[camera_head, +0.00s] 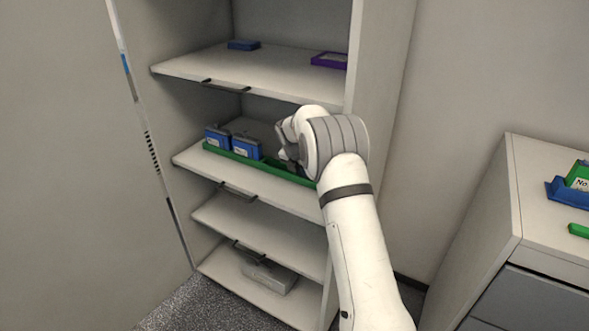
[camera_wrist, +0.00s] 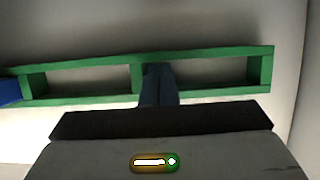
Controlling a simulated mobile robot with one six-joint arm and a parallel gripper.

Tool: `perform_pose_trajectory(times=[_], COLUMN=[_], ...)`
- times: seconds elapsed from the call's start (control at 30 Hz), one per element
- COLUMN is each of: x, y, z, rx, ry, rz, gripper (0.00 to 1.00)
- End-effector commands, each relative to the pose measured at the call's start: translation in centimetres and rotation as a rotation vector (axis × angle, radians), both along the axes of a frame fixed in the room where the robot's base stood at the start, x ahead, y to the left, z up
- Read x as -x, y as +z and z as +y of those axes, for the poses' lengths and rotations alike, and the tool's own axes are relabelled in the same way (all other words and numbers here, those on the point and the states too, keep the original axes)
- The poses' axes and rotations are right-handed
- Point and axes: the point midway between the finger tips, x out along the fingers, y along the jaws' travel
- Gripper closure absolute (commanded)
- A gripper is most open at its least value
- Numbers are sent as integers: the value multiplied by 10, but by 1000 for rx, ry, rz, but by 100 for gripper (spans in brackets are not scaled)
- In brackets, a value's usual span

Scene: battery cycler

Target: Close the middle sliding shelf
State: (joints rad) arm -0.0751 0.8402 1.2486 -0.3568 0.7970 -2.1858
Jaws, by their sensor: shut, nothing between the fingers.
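The middle shelf (camera_head: 215,172) is a pale board in an open cabinet, with a dark handle (camera_head: 238,191) at its front edge. I cannot tell how far it is pulled out. A green tray (camera_head: 215,151) lies on it, holding blue boxes at its left end. In the wrist view the green tray (camera_wrist: 80,68) spans the picture, with empty compartments showing. My gripper (camera_wrist: 158,69) is shut and empty, its dark fingers overlapping the tray's middle divider in that view; contact is unclear. In the head view my wrist hides most of the gripper and the tray's right part.
The upper shelf (camera_head: 190,66) holds a small blue tray (camera_head: 243,45) and a purple one (camera_head: 330,60). Lower shelves (camera_head: 215,218) lie below, with a grey object (camera_head: 268,276) at the bottom. A drawer cabinet (camera_head: 520,190) stands at right. Floor shows at lower left.

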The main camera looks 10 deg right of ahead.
Motion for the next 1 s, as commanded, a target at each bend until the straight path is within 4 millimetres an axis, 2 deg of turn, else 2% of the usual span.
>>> perform_pose_trajectory(times=[0.1, 0.2, 0.53, 0.67, 0.77, 1.0], x=[-5, -6, -7, -3, 7, 51], y=[1, 0, 2, 9, 12, 9], z=[-12, -15, -19, -14, -3, 33], rx=[0, 1, 3, 3, 2, 1], ry=[-6, -6, -9, -7, -4, 0], rz=[0, -2, -5, -5, -2, 4], gripper=[100, 100, 100, 100, 100, 100])
